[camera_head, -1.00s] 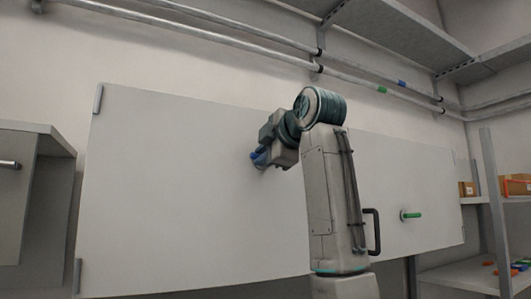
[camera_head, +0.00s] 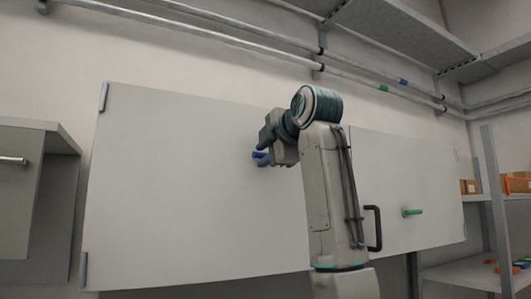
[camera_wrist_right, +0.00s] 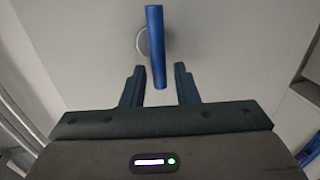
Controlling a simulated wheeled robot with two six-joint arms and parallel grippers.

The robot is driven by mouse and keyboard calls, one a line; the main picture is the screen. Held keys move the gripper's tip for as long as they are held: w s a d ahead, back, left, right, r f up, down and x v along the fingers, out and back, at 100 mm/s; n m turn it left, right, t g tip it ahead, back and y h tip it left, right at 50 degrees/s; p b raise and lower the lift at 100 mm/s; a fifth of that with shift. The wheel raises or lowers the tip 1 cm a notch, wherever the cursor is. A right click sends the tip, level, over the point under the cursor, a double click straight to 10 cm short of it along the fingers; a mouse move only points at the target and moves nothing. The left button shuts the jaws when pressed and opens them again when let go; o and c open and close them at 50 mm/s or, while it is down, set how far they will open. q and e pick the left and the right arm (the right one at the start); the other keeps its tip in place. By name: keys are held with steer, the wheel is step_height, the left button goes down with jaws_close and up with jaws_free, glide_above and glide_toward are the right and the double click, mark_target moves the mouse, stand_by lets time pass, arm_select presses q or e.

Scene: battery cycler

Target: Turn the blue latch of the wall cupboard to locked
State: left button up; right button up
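The blue latch (camera_head: 259,155) is on the white left door (camera_head: 190,190) of the wall cupboard. In the right wrist view the latch (camera_wrist_right: 155,45) is a blue bar in front of a round grey base, running up and down the picture. My right gripper (camera_head: 265,150) is beside the latch in the head view. In the right wrist view its two fingers (camera_wrist_right: 160,82) are apart, with the lower end of the bar between their tips and a gap on each side. My left gripper is not in view.
A green latch (camera_head: 412,212) and a dark handle (camera_head: 374,228) are on the right door. Pipes (camera_head: 230,35) run above the cupboard. A grey cabinet (camera_head: 22,200) stands at left, and shelves with boxes (camera_head: 517,183) at right.

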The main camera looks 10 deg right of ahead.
steer(key=shift+o, duration=0.5)
steer(key=shift+s+d+b, duration=0.1)
steer(key=shift+s+b, duration=0.2)
steer(key=shift+b, duration=0.05)
steer(key=b+v, duration=0.4)
steer(key=v, duration=0.6)
steer(key=shift+b, duration=0.35)
